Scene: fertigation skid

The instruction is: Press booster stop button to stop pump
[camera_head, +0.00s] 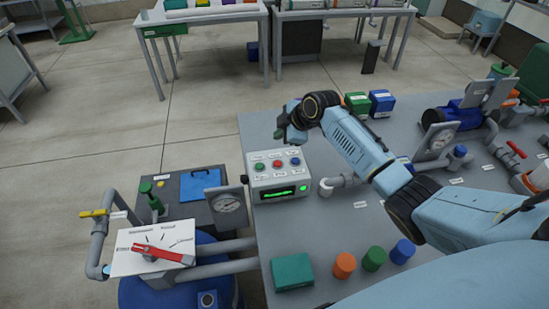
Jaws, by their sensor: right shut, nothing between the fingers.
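A light grey control box (279,180) stands on the left part of the grey table. Its sloped top carries a green button (260,167), a red button (278,164) and a blue button (295,161), with small labels too small to read. Its front has a lit green display (279,193) and a green lamp (303,188). My right gripper (282,130) is shut and empty. In the picture it is just above and behind the box, apart from the buttons, which are all uncovered. My left gripper is not in view.
Behind the box stand a green box (357,103) and a blue box (382,102). A grey pipe elbow (327,187) is at its right. A teal block (292,272) and orange, green and blue caps (374,259) lie in front. A gauge (228,203) and a red-handled valve (163,254) are at left.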

